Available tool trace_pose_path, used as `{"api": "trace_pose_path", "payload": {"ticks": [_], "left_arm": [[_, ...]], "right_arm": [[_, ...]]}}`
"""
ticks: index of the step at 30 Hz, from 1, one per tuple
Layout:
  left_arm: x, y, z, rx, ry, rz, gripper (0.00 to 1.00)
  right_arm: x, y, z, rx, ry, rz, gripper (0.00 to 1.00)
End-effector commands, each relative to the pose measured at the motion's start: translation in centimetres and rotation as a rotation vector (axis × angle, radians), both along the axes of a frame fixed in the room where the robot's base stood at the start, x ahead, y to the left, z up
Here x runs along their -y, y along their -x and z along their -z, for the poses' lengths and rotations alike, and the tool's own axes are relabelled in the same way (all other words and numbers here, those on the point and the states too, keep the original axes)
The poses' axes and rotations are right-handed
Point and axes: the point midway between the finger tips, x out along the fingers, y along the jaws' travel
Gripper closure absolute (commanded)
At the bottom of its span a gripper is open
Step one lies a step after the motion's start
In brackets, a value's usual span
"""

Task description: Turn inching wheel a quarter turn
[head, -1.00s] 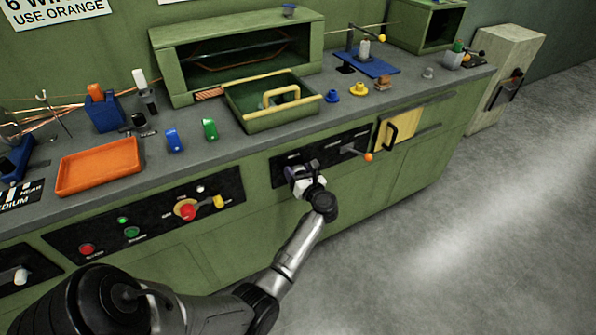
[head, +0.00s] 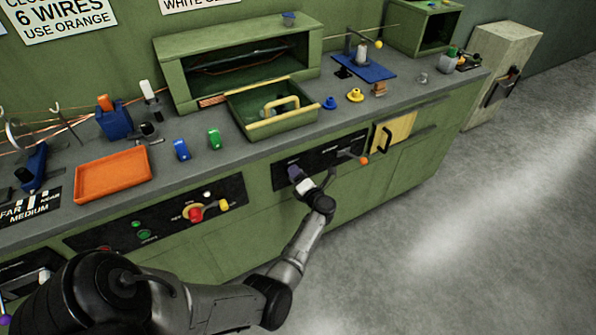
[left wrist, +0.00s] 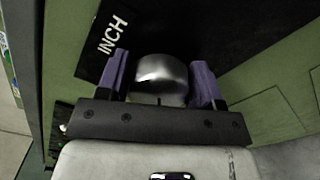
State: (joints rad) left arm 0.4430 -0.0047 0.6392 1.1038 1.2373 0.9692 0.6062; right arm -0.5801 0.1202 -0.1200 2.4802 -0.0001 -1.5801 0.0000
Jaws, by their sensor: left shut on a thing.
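The inching wheel (left wrist: 162,75) is a rounded silver metal piece beside a white INCH label on a black panel in the left wrist view. My left gripper (left wrist: 160,82) is shut on it, with one purple finger on each side. In the head view my left gripper (head: 296,173) is at the left part of the black panel (head: 325,152) on the green bench front. There the gripper hides the wheel. My right gripper is not in view.
An orange-tipped lever (head: 362,160) sits right of my gripper on the same panel. A green tray (head: 262,128) stands on the bench above. The floor at right is clear.

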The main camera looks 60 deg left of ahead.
Motion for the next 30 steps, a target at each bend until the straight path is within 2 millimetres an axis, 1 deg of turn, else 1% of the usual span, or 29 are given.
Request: {"api": "trace_pose_path", "payload": {"ticks": [1, 3, 15, 24, 30], "left_arm": [[0.1, -0.1, -0.4, -0.044, 0.000, 0.001, 0.63], [0.1, -0.1, -0.3, -0.110, -0.002, 0.000, 0.63], [0.0, -0.1, -0.1, -0.472, -0.019, 0.001, 0.63], [0.0, -0.1, 0.1, -0.665, -0.028, 0.000, 0.63], [0.0, -0.1, 0.2, -0.740, -0.032, 0.000, 0.63]], "right_arm": [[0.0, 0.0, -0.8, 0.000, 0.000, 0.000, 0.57], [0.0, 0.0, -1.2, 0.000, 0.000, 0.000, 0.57], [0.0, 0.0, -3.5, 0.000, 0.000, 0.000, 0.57], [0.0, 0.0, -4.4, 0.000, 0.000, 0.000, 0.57], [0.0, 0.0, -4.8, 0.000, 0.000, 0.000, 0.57]]}}
